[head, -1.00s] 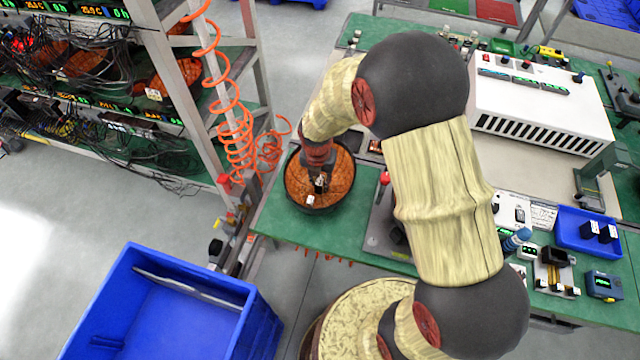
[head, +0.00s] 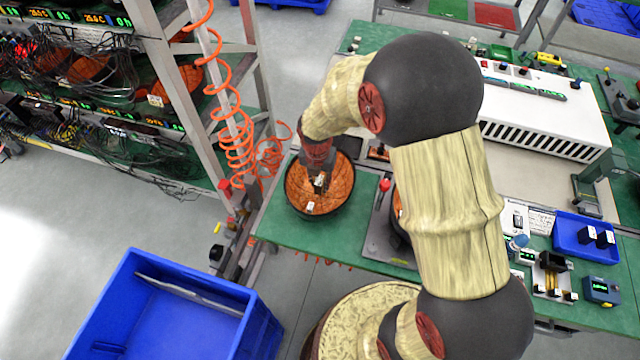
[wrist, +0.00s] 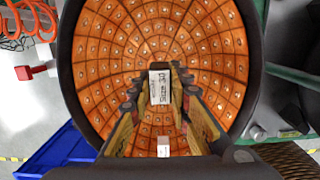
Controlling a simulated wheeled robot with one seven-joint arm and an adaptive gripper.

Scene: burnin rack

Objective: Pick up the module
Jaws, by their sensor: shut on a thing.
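The module is a small block with a white printed label (wrist: 160,88). It sits between the fingertips of my gripper (wrist: 160,95) in the wrist view, and my gripper is shut on it. In the head view, my gripper (head: 319,184) reaches down over a round black-rimmed bowl (head: 346,204) with an orange tiled inside. The bowl fills much of the wrist view (wrist: 68,60) behind the module. I cannot tell how far the module is above the bowl's inside. The fingers hide the module's sides.
The bowl stands on a green bench (head: 290,232), with a small white tag (head: 310,207) at its near side. A metal plate with a red-topped lever (head: 384,185) and a partly hidden second bowl stand to its right. A rack, coiled orange hose (head: 232,130) and blue bin (head: 170,310) lie left.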

